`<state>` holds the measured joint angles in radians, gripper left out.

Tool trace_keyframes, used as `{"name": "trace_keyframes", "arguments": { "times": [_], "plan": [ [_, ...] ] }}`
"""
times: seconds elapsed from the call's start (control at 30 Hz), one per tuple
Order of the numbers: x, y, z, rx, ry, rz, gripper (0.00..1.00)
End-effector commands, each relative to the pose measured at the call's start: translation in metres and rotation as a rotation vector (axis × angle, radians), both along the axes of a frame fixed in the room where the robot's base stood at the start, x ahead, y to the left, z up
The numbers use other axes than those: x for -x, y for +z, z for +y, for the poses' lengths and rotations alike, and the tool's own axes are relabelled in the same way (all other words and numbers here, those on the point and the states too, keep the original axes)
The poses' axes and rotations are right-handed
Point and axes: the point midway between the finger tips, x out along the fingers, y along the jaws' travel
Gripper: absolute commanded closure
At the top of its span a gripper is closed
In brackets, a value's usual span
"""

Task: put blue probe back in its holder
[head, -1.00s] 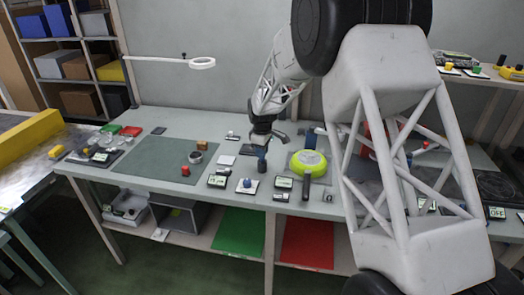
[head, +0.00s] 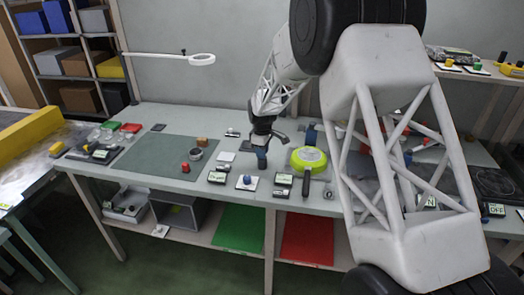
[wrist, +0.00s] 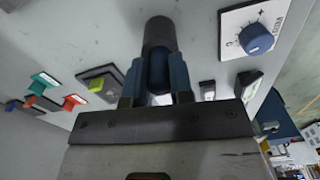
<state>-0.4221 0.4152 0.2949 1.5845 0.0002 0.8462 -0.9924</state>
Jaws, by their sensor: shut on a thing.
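My gripper (head: 262,151) points down over the front middle of the worktable, left of the lime-green pan (head: 308,160). In the wrist view, my gripper (wrist: 158,66) has its blue-grey fingers closed around a dark blue shaft, the blue probe (wrist: 158,74). A dark grey cylinder (wrist: 160,33) is in line with the far end of the shaft. I cannot tell whether this is part of the probe or its holder around it. In the head view the fingers hide most of the probe. I cannot make out the holder for certain.
A white plate with a blue knob (head: 247,181) lies in front of my gripper; its knob (wrist: 257,38) is at the upper right in the wrist view. Small display boxes (head: 283,179) stand nearby. A grey-green mat (head: 150,158) leaves open room to the left.

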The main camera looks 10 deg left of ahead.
Motion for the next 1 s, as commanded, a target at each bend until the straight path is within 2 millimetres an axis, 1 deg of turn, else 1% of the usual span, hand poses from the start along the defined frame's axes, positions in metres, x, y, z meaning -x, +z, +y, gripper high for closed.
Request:
{"name": "trace_keyframes", "arguments": {
  "times": [0.13,0.17,0.3,0.33,0.6,0.73,0.87,1.0],
  "plan": [
    [0.0,-0.002,0.0,0.0,0.0,0.0,1.0],
    [0.0,-0.002,0.0,0.0,0.0,0.0,0.74],
    [0.0,-0.002,0.0,0.0,0.0,0.0,0.53],
    [0.0,-0.002,0.0,0.0,0.0,0.0,0.49],
    [0.0,-0.002,0.0,0.0,0.0,0.001,0.49],
    [0.0,0.001,0.0,0.0,0.0,0.0,0.49],
    [0.0,0.01,0.0,0.0,0.0,0.0,0.49],
    [0.0,0.026,0.0,-0.001,0.0,-0.002,0.49]
  ]
}}
